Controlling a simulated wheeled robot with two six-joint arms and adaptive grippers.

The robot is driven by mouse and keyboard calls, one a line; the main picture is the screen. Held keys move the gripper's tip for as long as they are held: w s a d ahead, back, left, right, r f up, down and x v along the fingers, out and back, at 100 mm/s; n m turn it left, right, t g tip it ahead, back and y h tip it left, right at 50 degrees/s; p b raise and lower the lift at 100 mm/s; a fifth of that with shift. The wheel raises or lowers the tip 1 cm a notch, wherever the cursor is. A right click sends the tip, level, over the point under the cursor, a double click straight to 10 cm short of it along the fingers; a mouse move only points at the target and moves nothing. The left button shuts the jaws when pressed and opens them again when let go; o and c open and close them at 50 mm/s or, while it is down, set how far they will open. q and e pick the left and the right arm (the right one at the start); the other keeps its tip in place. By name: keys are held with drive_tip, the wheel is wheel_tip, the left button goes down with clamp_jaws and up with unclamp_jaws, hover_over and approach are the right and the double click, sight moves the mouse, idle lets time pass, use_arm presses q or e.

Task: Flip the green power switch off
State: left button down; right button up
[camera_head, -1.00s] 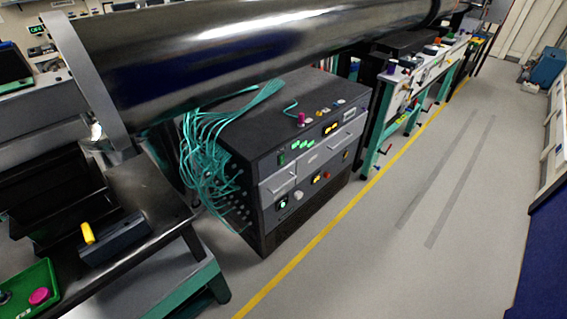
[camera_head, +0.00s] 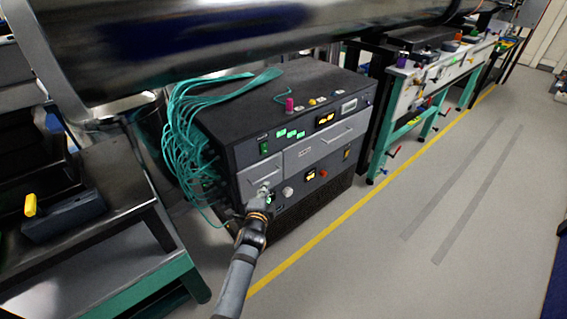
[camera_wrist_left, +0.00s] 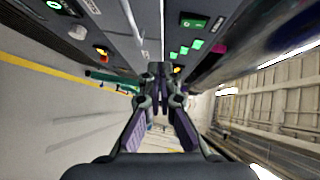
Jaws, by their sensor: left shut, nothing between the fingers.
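The rack cabinet (camera_head: 318,200) has a green rocker switch (camera_head: 264,147) at the left of its upper panel. In the left wrist view this green switch (camera_wrist_left: 194,22) is at the top, right of centre, with white marks. Another small lit green-and-white control shows in the left wrist view (camera_wrist_left: 55,5), on the lower panel. My left gripper (camera_head: 266,190) is in front of the cabinet's left side, below the upper green switch, and hides part of the lower panel. In the left wrist view its fingers (camera_wrist_left: 158,70) are together and empty. I cannot tell whether it touches the panel. My right gripper is out of view.
Teal cables (camera_head: 185,135) hang at the cabinet's left side. A large dark pipe (camera_head: 250,40) runs above it. A dark bench (camera_head: 100,190) stands at left, a workbench (camera_head: 440,82) at right. The floor (camera_head: 400,230) in front is clear, crossed by a yellow line.

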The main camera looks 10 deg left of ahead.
use_arm(q)
wheel_tip(320, 180, up, 3)
drive_tip(key=w, duration=0.1)
drive_tip(key=b, duration=0.4)
approach(267, 150)
drive_tip(key=s+d, duration=0.1)
drive_tip(key=d, duration=0.2)
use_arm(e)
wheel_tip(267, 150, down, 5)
use_arm(q)
drive_tip(key=shift+m+t, duration=0.4)
drive_tip(key=w+a+b, duration=0.1)
drive_tip(key=w, duration=0.1)
drive_tip(key=w+f+b, duration=0.1)
drive_tip(key=w+b, duration=0.1)
drive_tip(key=w+a+b, duration=0.1)
drive_tip(key=w, duration=0.1)
drive_tip(key=shift+a+f+b, duration=0.25)
drive_tip(key=shift+a+b, duration=0.1)
drive_tip(key=shift+w+a+r, duration=0.1)
drive_tip(key=shift+w+a, duration=0.2)
drive_tip(key=shift+a, duration=0.1)
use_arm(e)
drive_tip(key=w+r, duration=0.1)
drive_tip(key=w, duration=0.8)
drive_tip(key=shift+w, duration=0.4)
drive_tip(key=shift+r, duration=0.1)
